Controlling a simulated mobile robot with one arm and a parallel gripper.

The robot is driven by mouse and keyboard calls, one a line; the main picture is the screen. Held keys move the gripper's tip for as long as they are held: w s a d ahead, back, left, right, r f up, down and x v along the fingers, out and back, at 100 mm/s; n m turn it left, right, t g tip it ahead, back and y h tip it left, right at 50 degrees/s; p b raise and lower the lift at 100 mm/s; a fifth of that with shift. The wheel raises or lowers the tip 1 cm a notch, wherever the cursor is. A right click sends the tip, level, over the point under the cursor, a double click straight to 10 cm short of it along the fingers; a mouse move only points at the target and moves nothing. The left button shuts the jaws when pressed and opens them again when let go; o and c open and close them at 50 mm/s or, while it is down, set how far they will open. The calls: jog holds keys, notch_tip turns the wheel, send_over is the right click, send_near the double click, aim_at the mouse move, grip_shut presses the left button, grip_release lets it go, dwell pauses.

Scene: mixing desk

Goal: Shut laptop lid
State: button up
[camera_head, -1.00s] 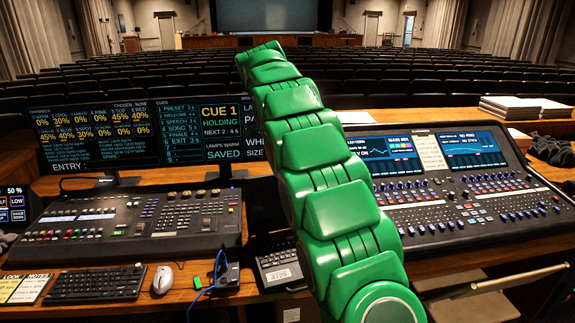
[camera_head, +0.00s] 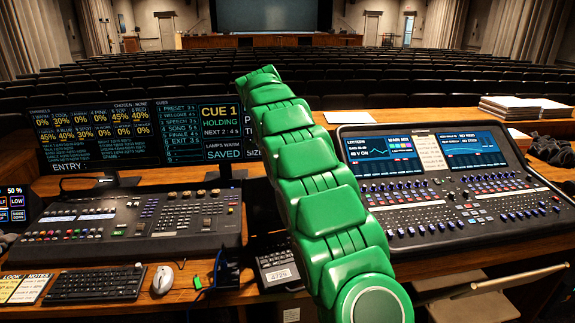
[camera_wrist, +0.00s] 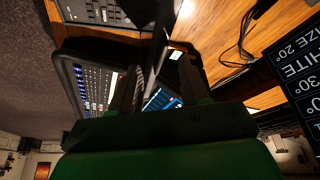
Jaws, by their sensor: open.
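A dark laptop base with keys and a label (camera_head: 279,272) sits at the middle of the desk in the head view, partly behind my green arm. In the wrist view, its keyboard (camera_wrist: 92,12) shows at the top left. A dark, thin slab that looks like the raised laptop lid (camera_wrist: 156,42) stands nearly edge-on beside the keys. My gripper (camera_wrist: 158,82) is open, with dark fingers on either side of the slab's near end. I cannot tell whether they touch it. The arm hides the gripper and the lid in the head view.
A mixing console (camera_head: 455,205) stands at right and a lighting console (camera_head: 135,222) at left. Monitors (camera_head: 145,132) stand behind the left console. A keyboard (camera_head: 97,284) and mouse (camera_head: 162,279) lie at the front left. A chair arm (camera_head: 480,288) is at front right.

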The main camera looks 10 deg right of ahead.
jog(key=shift+x, duration=1.45)
grip_shut()
